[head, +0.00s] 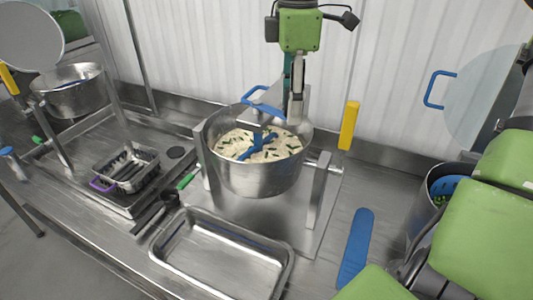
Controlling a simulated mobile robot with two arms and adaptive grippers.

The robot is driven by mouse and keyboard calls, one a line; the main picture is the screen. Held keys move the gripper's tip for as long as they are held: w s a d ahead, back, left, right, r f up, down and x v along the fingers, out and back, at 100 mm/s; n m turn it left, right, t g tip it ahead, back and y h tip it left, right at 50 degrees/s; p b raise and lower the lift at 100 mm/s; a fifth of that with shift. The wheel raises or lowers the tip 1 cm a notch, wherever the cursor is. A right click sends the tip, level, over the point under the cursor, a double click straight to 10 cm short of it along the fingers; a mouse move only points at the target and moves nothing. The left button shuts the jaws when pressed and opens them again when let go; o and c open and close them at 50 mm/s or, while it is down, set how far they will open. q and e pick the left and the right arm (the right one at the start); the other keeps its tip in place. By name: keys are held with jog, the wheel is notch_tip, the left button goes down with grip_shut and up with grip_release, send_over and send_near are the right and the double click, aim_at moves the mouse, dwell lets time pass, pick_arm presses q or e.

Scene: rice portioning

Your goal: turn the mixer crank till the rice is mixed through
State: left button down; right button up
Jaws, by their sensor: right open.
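The steel mixer bowl (262,180) stands on a plate in the middle of the counter. It holds pale rice (282,151) with dark green and dark pieces scattered over its surface. A blue paddle (255,147) sits in the rice under a grey crossbar. A blue handle (262,99) shows at the bowl's back rim. A yellow-gripped lever (348,126) stands upright at the bowl's right side. My right gripper (296,112) points down behind the bowl's back right rim, open, right of the blue handle. Its fingertips are partly hard to make out. My left gripper is out of view.
An empty steel tray (218,257) lies in front of the bowl. A blue flat tool (356,247) lies right. A lid with a blue handle (430,88) stands at far right.

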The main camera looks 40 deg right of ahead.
notch_tip(320, 180, up, 9)
jog(key=p, duration=0.6)
jog(key=shift+f, duration=0.1)
dwell(0.3)
